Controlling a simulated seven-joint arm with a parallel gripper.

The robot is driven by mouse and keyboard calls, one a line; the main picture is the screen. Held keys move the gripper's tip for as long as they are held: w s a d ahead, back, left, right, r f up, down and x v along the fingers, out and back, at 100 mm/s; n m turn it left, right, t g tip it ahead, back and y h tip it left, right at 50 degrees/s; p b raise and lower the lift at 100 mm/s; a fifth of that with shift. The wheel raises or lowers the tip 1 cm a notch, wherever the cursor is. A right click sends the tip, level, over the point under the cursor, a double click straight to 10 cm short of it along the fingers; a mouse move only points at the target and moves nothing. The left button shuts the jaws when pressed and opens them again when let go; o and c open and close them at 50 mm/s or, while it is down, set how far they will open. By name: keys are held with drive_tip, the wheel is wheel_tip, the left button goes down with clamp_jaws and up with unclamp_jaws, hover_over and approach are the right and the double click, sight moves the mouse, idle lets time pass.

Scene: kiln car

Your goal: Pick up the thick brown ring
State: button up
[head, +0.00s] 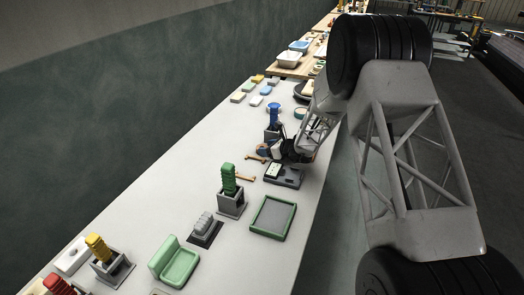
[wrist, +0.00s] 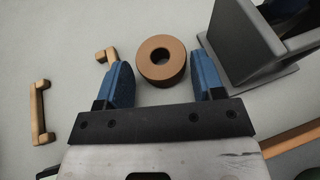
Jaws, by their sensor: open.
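The thick brown ring (wrist: 160,79) lies flat on the pale table in the wrist view, its round hole facing up. My gripper (wrist: 163,82) is open, with one blue finger on each side of the ring. A gap shows between the ring and each finger, and the ring is not held. In the head view my gripper (head: 280,150) is low over the table, and I cannot make out the ring there.
A grey holder (wrist: 262,50) stands close beyond the right finger. A wooden handle (wrist: 40,112) lies at the left, and another wooden piece (wrist: 106,54) is beside the left finger. A green tray (head: 272,217) and a grey device (head: 284,177) are nearer in the head view.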

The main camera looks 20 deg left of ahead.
drive_tip(key=shift+x, duration=1.05)
drive_tip(key=c, duration=0.6)
drive_tip(key=shift+r, duration=0.1)
drive_tip(key=shift+r, duration=0.7)
wheel_tip(320, 180, up, 2)
drive_tip(key=shift+r, duration=0.1)
drive_tip(key=s+d, duration=0.2)
drive_tip(key=s, duration=0.2)
drive_tip(key=s+d, duration=0.3)
drive_tip(key=s, duration=0.2)
drive_tip(key=s+d+r, duration=0.1)
drive_tip(key=s+d, duration=0.2)
drive_tip(key=s, duration=0.1)
drive_tip(key=shift+s+d+r, duration=0.1)
drive_tip(key=shift+s+d, duration=0.15)
drive_tip(key=shift+s, duration=0.05)
